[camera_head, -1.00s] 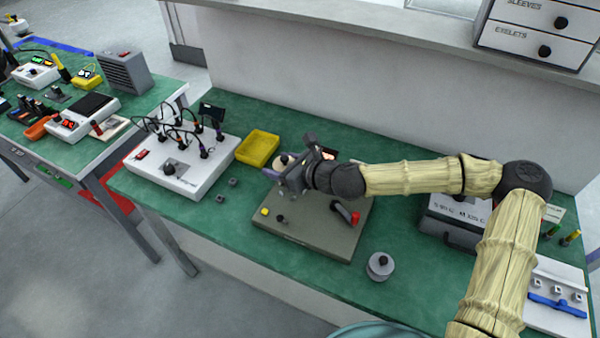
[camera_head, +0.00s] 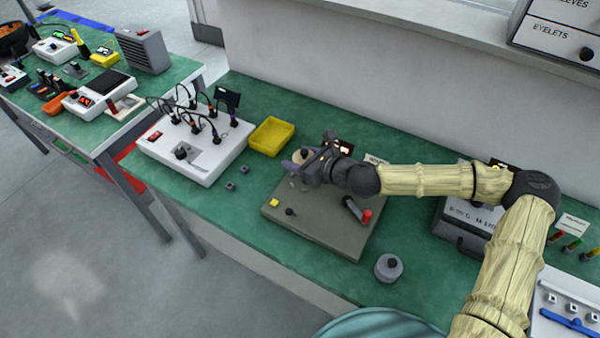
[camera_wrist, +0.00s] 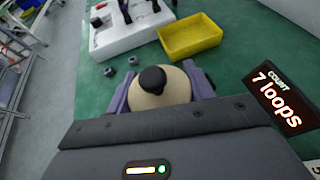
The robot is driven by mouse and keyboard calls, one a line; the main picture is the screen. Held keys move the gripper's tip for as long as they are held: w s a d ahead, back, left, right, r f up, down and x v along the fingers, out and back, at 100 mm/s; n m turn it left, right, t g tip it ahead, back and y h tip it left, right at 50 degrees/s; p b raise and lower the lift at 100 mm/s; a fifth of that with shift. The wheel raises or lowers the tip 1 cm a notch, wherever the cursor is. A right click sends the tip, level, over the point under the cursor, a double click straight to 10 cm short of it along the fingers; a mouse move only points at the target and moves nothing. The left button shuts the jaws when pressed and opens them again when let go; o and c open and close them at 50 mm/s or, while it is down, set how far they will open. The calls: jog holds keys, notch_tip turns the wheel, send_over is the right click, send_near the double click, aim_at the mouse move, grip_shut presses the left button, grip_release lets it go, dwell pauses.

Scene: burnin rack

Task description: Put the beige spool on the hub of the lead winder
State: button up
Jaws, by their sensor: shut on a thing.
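The beige spool (camera_wrist: 165,92), with a black knob on top, sits between the two purple fingers of my gripper (camera_wrist: 160,90) in the wrist view. In the head view, my gripper (camera_head: 300,163) is shut on the spool (camera_head: 301,155) over the back left of the grey-green winder base (camera_head: 325,228). The winder's display (camera_wrist: 276,100) reads "7 loops" in the wrist view. A red-tipped dark crank (camera_head: 355,209), a yellow button and a small black knob show on the base. I cannot make out the hub, or whether the spool touches anything below.
A yellow tray (camera_head: 271,137) lies behind and left of the winder. A white box with black leads (camera_head: 190,150) stands further left. A grey spool (camera_head: 388,268) stands on the green bench to the front right. The wall runs along the back.

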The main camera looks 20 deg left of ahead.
jog(key=shift+f, duration=0.95)
jog(key=shift+f, duration=1.85)
jog(key=shift+f, duration=0.1)
jog(key=o, duration=1)
jog(key=shift+c, duration=0.2)
jog(key=shift+w, duration=0.2)
